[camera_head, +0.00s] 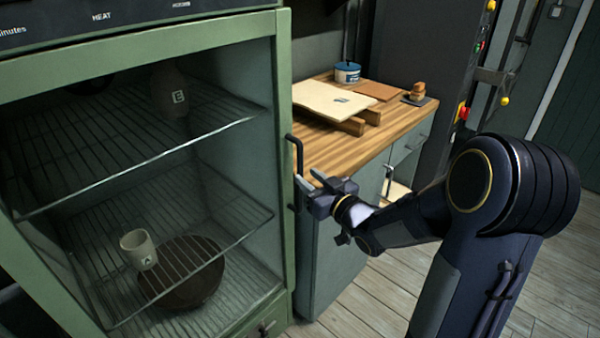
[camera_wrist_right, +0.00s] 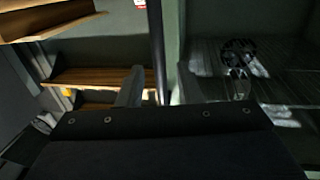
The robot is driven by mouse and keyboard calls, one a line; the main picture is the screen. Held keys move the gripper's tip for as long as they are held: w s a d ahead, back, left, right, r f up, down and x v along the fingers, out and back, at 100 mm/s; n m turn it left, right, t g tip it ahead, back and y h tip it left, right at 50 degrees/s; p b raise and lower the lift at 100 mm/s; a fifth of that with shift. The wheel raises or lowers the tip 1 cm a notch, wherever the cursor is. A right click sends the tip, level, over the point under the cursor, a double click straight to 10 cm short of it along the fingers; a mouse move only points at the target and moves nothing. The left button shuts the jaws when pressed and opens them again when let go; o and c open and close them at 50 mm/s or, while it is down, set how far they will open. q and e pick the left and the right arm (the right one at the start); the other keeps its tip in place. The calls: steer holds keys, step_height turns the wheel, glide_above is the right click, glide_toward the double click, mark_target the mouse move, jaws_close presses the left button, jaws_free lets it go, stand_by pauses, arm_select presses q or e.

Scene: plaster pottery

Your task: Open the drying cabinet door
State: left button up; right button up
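The drying cabinet (camera_head: 282,120) is green and fills the left of the head view. Its front door looks shut, with a glass pane that shows the wire shelves inside. A black upright bar handle (camera_head: 299,155) is on the door's right edge; it also shows as a dark bar in the right wrist view (camera_wrist_right: 157,45). My right gripper (camera_head: 314,183) is at the lower part of this handle, with its fingers apart. My left gripper is out of view.
Inside are a pale cup (camera_head: 138,248), a dark round dish (camera_head: 185,275) and a bottle-like piece (camera_head: 168,90). A wooden-topped counter (camera_head: 325,150) with boards and a blue-white tin (camera_head: 347,72) stands close right of the cabinet. The plank floor (camera_head: 350,305) in front is clear.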

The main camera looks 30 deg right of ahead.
mark_target(302, 172)
steer(key=shift+w+a, duration=0.15)
steer(key=shift+w, duration=1)
steer(key=shift+w+a, duration=0.15)
steer(key=shift+w, duration=0.95)
steer(key=shift+c, duration=0.4)
jaws_close()
